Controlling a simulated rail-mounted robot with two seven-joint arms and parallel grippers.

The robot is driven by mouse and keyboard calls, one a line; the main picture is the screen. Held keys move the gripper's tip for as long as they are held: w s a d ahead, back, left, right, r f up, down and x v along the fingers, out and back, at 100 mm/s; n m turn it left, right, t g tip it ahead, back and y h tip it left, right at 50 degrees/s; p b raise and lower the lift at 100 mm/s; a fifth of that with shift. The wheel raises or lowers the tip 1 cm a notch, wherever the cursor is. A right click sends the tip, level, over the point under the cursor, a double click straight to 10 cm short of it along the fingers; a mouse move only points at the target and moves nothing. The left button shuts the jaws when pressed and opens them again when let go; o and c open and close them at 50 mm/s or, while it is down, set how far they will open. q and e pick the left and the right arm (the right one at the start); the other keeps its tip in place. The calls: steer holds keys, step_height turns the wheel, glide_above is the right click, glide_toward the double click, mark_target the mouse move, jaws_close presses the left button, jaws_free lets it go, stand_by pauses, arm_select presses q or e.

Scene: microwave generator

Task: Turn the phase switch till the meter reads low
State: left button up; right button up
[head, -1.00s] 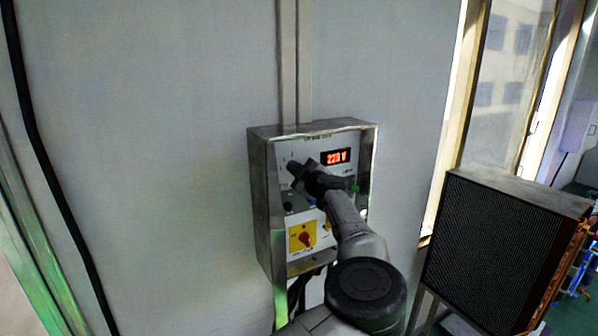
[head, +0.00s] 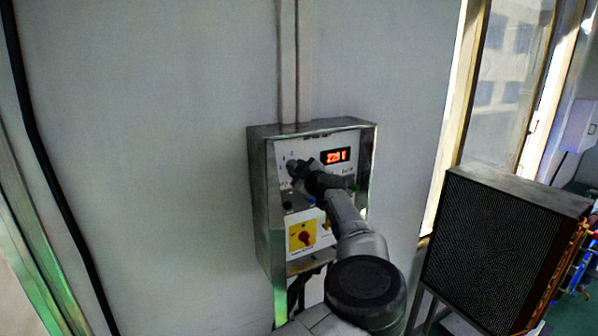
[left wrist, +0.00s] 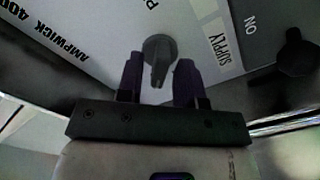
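The metal control box (head: 262,190) is on the wall in the middle of the head view. Its red digital meter (head: 336,156) shows a value in the 220s V; the last digit is hard to read. My left gripper (head: 294,168) is at the upper left of the panel, left of the meter, and covers the switch there. In the left wrist view a dark pointer knob (left wrist: 159,57) sits beside a label starting with "P". The two fingers of my left gripper (left wrist: 159,80) stand apart on either side of its pointer, with gaps showing. My right gripper is not in view.
A yellow plate with a red rotary switch (head: 303,237) is low on the panel. Another dark knob (left wrist: 298,58) is near "ON" in the left wrist view. A dark grilled cabinet (head: 500,245) stands at right.

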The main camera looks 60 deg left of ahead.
arm_select(q)
steer(key=shift+o, duration=0.3)
steer(key=shift+d, duration=0.1)
steer(key=s+d+b, duration=0.1)
steer(key=d+b, duration=0.8)
steer(key=d, duration=0.4)
steer(key=shift+d, duration=0.25)
